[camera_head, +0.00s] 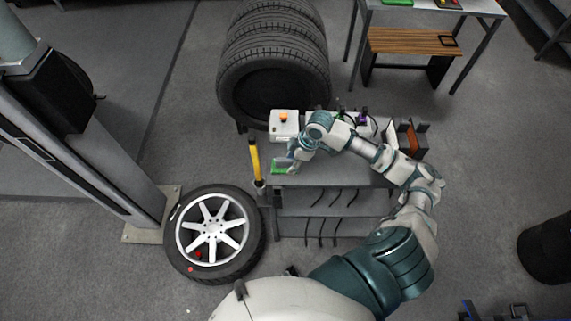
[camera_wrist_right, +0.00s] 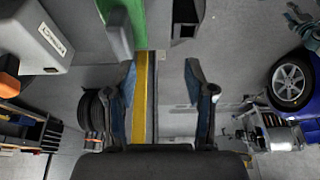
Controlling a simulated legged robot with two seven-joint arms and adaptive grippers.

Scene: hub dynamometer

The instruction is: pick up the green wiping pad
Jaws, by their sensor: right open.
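The green wiping pad (camera_head: 279,168) lies at the left end of the small grey work table (camera_head: 325,174) in the head view. A green piece (camera_wrist_right: 120,22), likely the same pad, shows at the top of the right wrist view, up and left of the fingers and partly cut off by the frame. My right gripper (camera_head: 285,161) is at the pad's upper side in the head view; I cannot tell if they touch. In the right wrist view its fingers (camera_wrist_right: 161,75) are wide apart with nothing held between them. My left gripper is not in view.
A white box with an orange button (camera_head: 284,132) stands behind the pad. A yellow-handled tool (camera_head: 254,160) stands upright at the table's left end. A wheel (camera_head: 214,232) lies on the floor at front left, and stacked tyres (camera_head: 272,60) stand behind. Tools crowd the table's back edge.

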